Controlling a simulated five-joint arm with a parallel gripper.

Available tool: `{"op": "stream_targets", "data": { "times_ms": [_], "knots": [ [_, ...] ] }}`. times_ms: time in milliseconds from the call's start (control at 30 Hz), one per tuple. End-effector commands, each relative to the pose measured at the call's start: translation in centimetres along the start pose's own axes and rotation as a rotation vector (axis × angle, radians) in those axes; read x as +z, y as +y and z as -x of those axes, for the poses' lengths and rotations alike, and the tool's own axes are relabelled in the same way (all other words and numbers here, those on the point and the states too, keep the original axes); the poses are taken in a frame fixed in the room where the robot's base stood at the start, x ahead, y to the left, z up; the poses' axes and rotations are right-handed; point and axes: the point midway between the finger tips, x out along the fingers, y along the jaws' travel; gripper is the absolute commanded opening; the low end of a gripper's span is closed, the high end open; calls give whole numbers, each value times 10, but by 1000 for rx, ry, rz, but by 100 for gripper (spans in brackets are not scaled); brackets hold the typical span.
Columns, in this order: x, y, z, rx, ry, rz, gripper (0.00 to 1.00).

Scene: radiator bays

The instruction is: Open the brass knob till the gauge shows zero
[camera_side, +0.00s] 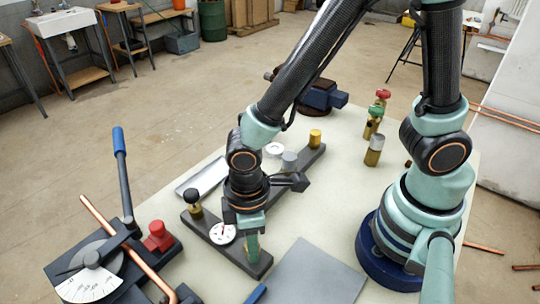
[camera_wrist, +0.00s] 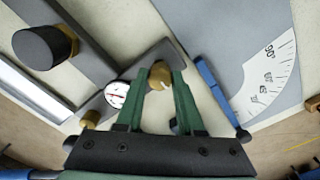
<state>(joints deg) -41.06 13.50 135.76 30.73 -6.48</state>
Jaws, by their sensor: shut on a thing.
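A brass knob (camera_wrist: 160,75) sits between the green fingers of my gripper (camera_wrist: 164,77) in the wrist view. My gripper (camera_side: 253,248) is shut on it at the near end of the dark front bar (camera_side: 225,248) in the side view, where the fingers hide the knob. A white round gauge (camera_side: 223,233) with a red needle lies on the same bar beside my gripper. It also shows in the wrist view (camera_wrist: 117,94). Its marks are too small to read.
A black-topped brass fitting (camera_side: 195,204) stands at the bar's far end. A second bar holds a gauge (camera_side: 274,149), a grey cap (camera_side: 290,160) and a brass knob (camera_side: 315,137). A bending tool (camera_side: 115,262) stands left. A grey plate (camera_side: 310,275) lies at right.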

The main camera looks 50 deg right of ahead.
Motion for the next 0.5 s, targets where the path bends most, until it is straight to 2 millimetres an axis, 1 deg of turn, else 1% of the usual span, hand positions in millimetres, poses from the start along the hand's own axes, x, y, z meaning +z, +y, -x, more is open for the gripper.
{"op": "stream_targets", "data": {
  "times_ms": [200, 500],
  "knots": [
    [0, 0, 1, 0, -1, 89, 0],
    [0, 0, 1, 0, 0, 130, 0]
  ]
}}
